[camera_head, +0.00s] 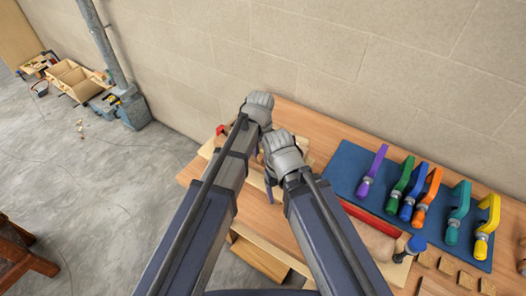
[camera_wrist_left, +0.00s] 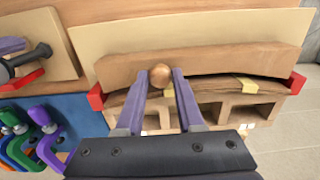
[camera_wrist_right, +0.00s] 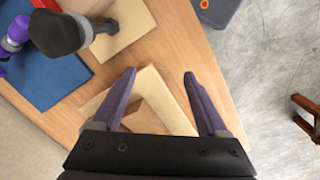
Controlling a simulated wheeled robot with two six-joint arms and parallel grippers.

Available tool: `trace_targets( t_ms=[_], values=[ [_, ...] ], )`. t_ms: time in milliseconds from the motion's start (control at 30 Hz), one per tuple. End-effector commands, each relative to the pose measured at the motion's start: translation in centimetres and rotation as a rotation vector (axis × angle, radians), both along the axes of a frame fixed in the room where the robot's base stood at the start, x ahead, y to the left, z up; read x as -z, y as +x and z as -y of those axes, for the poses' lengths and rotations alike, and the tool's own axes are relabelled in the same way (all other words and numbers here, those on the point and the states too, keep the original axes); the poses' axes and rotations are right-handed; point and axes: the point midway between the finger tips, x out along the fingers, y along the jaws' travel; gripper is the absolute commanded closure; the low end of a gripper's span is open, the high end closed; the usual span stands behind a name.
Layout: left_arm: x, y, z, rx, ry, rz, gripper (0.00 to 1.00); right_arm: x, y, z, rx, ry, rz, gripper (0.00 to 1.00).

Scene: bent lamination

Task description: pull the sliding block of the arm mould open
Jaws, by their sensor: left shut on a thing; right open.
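In the left wrist view, the arm mould is a pale wooden board (camera_wrist_left: 200,35) with a long brown sliding block (camera_wrist_left: 230,62) that carries a round wooden knob (camera_wrist_left: 160,77). A curved face and blocky supports (camera_wrist_left: 208,112) lie on the near side of the block, with a narrow dark gap between. My left gripper (camera_wrist_left: 166,78) is shut on the knob, its purple fingers on both sides. In the head view the left gripper (camera_head: 258,110) is at the wall side and hides most of the mould. My right gripper (camera_wrist_right: 160,76) is open and empty above a board corner.
Red stops (camera_wrist_left: 96,97) flank the mould. Several coloured clamps lie on a blue mat (camera_head: 345,165) on the wooden bench (camera_head: 290,215). A dark-headed tool (camera_wrist_right: 55,32) lies near the right gripper. The wall is close behind; the grey floor (camera_head: 100,180) is open at left.

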Motion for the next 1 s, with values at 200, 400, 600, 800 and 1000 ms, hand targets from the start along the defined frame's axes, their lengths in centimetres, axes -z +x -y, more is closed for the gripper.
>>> trace_targets(
  t_ms=[200,400,600,800,1000],
  values=[
    [0.0,-2.5,-1.5,0.0,0.001,-0.001,1.0,0.0,0.0,0.0,0.0,0.0,0.0,0.23],
    [0.0,-2.3,-1.5,0.0,0.001,-0.001,1.0,0.0,0.0,0.0,0.0,0.0,0.0,0.23],
    [0.0,-2.3,-1.5,0.0,0.001,-0.001,0.42,0.0,0.0,0.0,0.0,0.0,0.0,0.23],
    [0.0,-2.2,-1.5,0.0,0.0,0.0,0.33,0.0,0.0,0.0,0.0,0.0,0.0,0.23],
    [-0.1,-2.2,-1.5,0.0,0.0,0.0,0.33,-0.1,0.0,0.0,0.0,0.0,0.0,0.23]
  ],
)
